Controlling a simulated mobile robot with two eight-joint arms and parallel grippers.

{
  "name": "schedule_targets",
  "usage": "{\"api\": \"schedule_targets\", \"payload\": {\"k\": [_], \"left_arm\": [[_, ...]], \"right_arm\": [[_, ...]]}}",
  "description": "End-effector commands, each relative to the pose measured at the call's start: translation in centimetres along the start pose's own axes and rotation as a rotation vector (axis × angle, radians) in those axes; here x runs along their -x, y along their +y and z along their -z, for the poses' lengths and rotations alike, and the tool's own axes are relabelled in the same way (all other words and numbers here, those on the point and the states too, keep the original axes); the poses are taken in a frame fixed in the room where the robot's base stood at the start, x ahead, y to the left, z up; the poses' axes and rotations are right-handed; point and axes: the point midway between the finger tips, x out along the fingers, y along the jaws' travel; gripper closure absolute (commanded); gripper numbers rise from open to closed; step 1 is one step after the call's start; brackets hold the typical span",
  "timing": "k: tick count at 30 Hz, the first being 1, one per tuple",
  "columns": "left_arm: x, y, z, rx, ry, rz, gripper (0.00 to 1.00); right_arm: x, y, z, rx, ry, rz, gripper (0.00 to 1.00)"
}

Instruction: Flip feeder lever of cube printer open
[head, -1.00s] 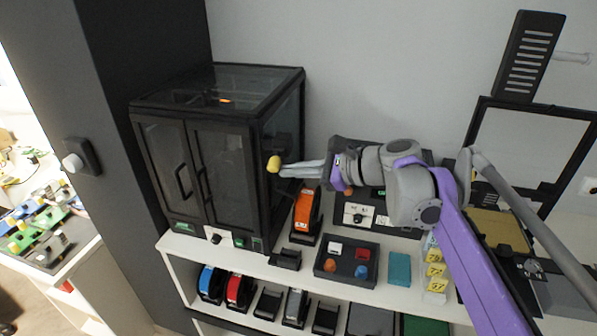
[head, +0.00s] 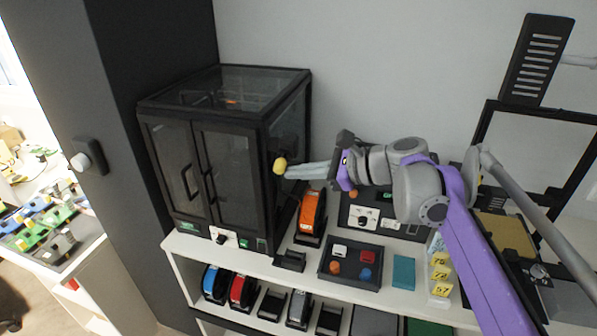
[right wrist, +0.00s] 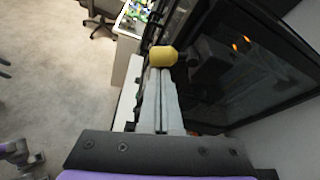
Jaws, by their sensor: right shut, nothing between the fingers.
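The cube printer (head: 229,165) is a black-framed box with dark glass doors at the left end of the shelf. The yellow knob (head: 280,166) of its feeder lever sticks out at its right side; the rest of the lever is hard to make out. My right gripper (head: 289,171) comes from the right, its grey fingers shut and empty, tips at the knob. In the right wrist view the yellow knob (right wrist: 163,56) is right at the tips of the closed fingers (right wrist: 160,74); I cannot tell if they touch. My left gripper is not in view.
An orange device (head: 311,212) stands right of the printer, below my right gripper. A dark tray (head: 348,282) with small coloured pieces lies near the shelf's front edge. A dark control box (head: 372,211) stands behind my right arm. The wall is behind.

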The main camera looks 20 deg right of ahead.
Motion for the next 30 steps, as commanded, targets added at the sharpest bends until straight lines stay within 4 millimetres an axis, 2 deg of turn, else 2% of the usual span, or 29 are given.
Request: {"api": "schedule_targets", "payload": {"k": [14,30], "left_arm": [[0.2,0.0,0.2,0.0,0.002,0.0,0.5],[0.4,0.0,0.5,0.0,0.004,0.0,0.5]], "right_arm": [[0.2,0.0,-0.5,-0.109,0.001,-0.045,1.0],[0.7,0.0,-1.8,-0.453,0.0,-0.183,1.0]]}}
